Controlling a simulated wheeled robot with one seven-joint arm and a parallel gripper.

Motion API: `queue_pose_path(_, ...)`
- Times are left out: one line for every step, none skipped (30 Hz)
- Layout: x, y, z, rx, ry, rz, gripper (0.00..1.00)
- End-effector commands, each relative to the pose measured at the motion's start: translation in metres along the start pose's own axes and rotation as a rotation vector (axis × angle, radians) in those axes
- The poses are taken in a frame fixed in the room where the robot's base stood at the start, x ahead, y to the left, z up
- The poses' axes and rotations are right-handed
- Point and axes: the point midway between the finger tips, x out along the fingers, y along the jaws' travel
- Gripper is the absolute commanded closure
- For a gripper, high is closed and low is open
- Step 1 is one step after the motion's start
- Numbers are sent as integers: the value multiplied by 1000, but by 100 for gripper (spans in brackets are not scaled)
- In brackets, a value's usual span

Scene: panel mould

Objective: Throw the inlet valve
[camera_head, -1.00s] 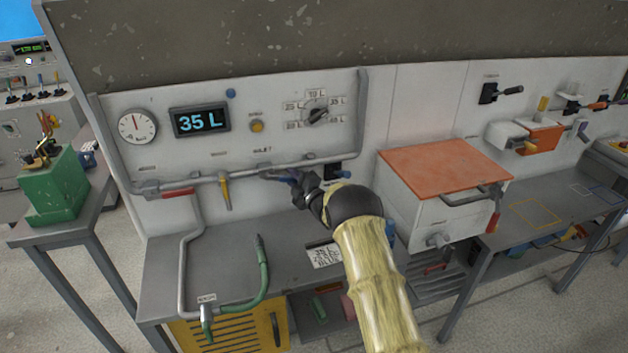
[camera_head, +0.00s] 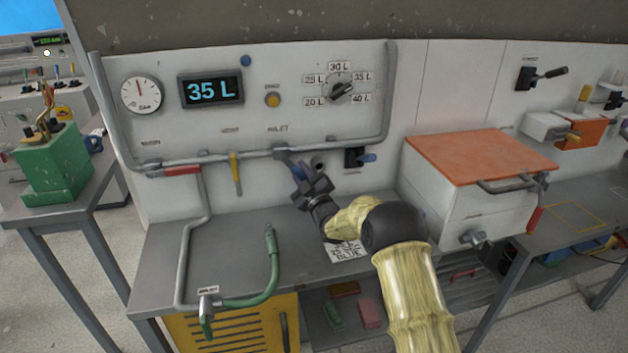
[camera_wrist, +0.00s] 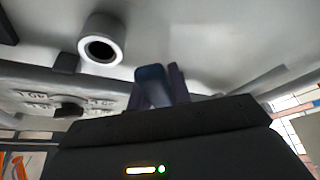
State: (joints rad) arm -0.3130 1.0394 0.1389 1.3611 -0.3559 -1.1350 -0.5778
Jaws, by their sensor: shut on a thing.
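The inlet valve sits on the grey pipe below the INLET label (camera_head: 278,128). Its blue lever (camera_head: 296,171) slants down and to the right from the pipe, partly covered by my gripper. My gripper (camera_head: 302,178) is shut on the lever, just below the pipe. In the wrist view the blue lever (camera_wrist: 152,86) stands up beside a dark finger; its lower part is hidden by my gripper body. The display (camera_head: 210,91) reads 35 L.
On the same pipe, a red lever (camera_head: 182,171) lies along it and a yellow lever (camera_head: 236,172) hangs down. A blue-handled switch (camera_head: 368,158) is close right of my gripper. A green hose (camera_head: 268,275) rises from the bench. An orange-topped box (camera_head: 480,158) stands right.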

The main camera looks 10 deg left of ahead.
Motion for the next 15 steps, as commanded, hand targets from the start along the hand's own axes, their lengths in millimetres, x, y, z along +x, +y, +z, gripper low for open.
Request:
queue_pose_path(-3, -11, 7, 36, -2, 11, 100)
queue_pose_path(-3, -12, 6, 57, -2, 19, 100)
queue_pose_path(-3, -14, 6, 82, -2, 29, 100)
queue_pose_path(-2, -16, 5, 101, -2, 37, 100)
queue_pose_path(-2, -17, 5, 120, -2, 45, 100)
queue_pose_path(-2, -19, 4, 142, -2, 53, 100)
queue_pose_path(-2, -20, 4, 158, -3, 60, 100)
queue_pose_path(-2, -21, 4, 173, -3, 66, 100)
queue_pose_path(-2, -22, 3, 191, -4, 73, 100)
queue_pose_path(-2, -23, 3, 203, -4, 78, 100)
queue_pose_path(-1, -24, 2, 214, -4, 83, 100)
queue_pose_path(-1, -25, 2, 228, -5, 88, 100)
queue_pose_path(-1, -25, 1, 237, -5, 92, 100)
queue_pose_path(-1, -25, 1, 244, -5, 94, 100)
queue_pose_path(0, -26, 1, 252, -5, 98, 100)
